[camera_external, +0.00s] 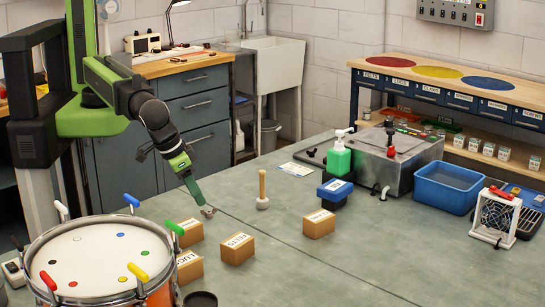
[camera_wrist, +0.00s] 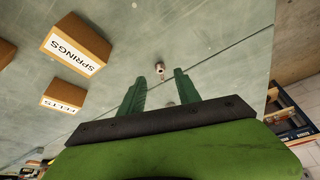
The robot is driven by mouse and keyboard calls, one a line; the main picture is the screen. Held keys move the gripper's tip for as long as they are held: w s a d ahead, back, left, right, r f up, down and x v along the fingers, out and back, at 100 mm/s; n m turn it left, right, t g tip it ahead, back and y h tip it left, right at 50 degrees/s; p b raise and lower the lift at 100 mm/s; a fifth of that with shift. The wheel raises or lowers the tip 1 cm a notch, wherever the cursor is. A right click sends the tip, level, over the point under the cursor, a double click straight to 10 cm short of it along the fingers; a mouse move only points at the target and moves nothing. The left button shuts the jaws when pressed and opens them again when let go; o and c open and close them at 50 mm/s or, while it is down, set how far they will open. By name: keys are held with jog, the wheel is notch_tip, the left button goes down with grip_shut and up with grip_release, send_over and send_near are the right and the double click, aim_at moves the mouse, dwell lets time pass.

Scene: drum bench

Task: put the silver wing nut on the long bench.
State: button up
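A small silvery piece that looks like the wing nut (camera_external: 208,211) lies on the grey bench top (camera_external: 330,260), right by my fingertips. It also shows in the wrist view (camera_wrist: 160,69), just beyond and between the two green fingers. It is too small to make out its wings. My gripper (camera_external: 199,203) points down at it from the left and is open and empty. In the wrist view the fingers of my gripper (camera_wrist: 160,84) stand apart with bare bench between them.
Small cardboard boxes (camera_external: 237,249) stand near my gripper, one labelled SPRINGS (camera_wrist: 77,44). A drum (camera_external: 95,255) is at the front left. A wooden-handled mallet (camera_external: 262,188) stands to the right. A blue tub (camera_external: 448,187) and a metal unit (camera_external: 385,160) are further right. The front right bench is clear.

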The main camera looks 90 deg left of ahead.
jog(key=p+v, duration=0.5)
jog(key=v, duration=0.2)
jog(key=w+a+m+g, duration=0.1)
jog(key=w+a, duration=0.4)
jog(key=a, duration=0.3)
jog(key=w+a+f+g, duration=0.1)
jog(key=w+a, duration=0.3)
jog(key=a, duration=0.3)
jog(key=w+a+m+g, duration=0.1)
jog(key=w+a, duration=0.4)
jog(key=a, duration=0.3)
jog(key=w+a+m+g+h, duration=0.1)
jog(key=w+a+m, duration=0.1)
jog(key=a, duration=2.4)
jog(key=shift+f+h, duration=0.35)
jog(key=shift+h, duration=0.05)
